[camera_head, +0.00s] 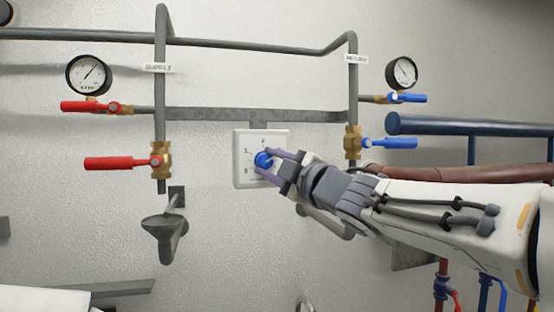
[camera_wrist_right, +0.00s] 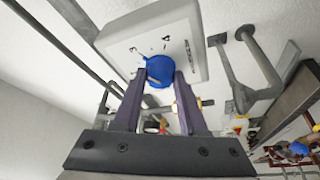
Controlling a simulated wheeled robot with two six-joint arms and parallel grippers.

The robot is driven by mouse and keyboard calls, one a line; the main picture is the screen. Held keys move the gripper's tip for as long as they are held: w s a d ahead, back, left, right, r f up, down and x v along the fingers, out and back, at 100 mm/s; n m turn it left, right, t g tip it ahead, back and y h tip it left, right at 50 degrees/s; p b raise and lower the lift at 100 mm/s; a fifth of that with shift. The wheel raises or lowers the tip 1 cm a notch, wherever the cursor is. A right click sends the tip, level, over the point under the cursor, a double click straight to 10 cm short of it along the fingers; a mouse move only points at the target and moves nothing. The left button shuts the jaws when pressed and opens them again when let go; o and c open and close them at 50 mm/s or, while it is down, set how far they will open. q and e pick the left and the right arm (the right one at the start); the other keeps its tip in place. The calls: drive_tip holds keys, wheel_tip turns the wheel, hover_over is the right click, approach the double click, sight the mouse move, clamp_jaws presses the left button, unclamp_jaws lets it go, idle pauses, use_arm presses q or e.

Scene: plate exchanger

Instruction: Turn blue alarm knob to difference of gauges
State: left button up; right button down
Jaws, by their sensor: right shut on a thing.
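The blue alarm knob (camera_head: 263,160) sits on a white square box (camera_head: 243,142) with a numbered scale, fixed to the wall. My right gripper (camera_head: 268,160) comes in from the right and is shut on the knob, one finger on either side. In the right wrist view the knob (camera_wrist_right: 160,72) shows between the two fingertips, below the scale digits. The supply gauge (camera_head: 88,74) is at the upper left and the return gauge (camera_head: 402,72) at the upper right. My left gripper is not in view.
Red-handled valves (camera_head: 120,163) are on the supply pipe at left. Blue-handled valves (camera_head: 400,143) are on the return pipe at right. A grey funnel (camera_head: 165,228) is on the wall at lower left. Thick blue and brown pipes (camera_head: 450,127) run at right, near my right arm.

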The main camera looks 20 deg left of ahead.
drive_tip(key=shift+r, duration=0.2)
drive_tip(key=shift+c, duration=2.2)
unclamp_jaws()
drive_tip(key=shift+f, duration=0.1)
drive_tip(key=shift+s+d+f, duration=0.1)
drive_tip(key=shift+d, duration=0.1)
drive_tip(key=b+v, duration=0.3)
drive_tip(key=v, duration=0.7)
drive_tip(key=shift+b, duration=0.3)
